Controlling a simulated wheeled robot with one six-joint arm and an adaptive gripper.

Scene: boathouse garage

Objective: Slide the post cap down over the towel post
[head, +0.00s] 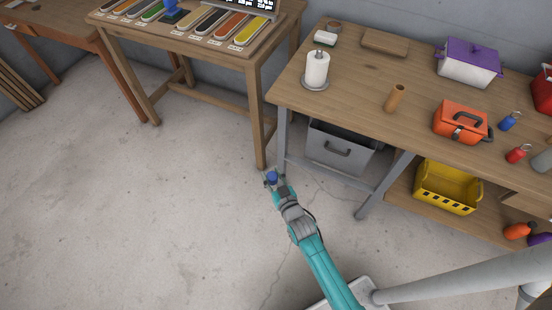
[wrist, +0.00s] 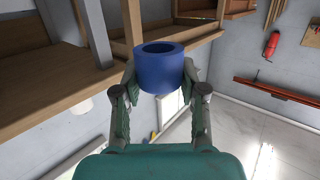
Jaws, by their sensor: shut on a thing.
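The post cap (head: 271,177) is a short, thick blue ring with an open bore. My gripper (head: 272,182) is shut on it, low over the floor in front of the workbench. In the wrist view the cap (wrist: 162,78) sits between the two fingers of my gripper (wrist: 161,85), its round opening showing at the top. The towel post (head: 317,68) stands upright on a round grey base at the bench's left end. A white paper roll is around it, so most of the post is hidden. The cap is well apart from the post.
A grey drawer box (head: 340,148) and yellow bin (head: 447,187) sit below. Another table (head: 185,35) stands left. The floor at left is clear.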

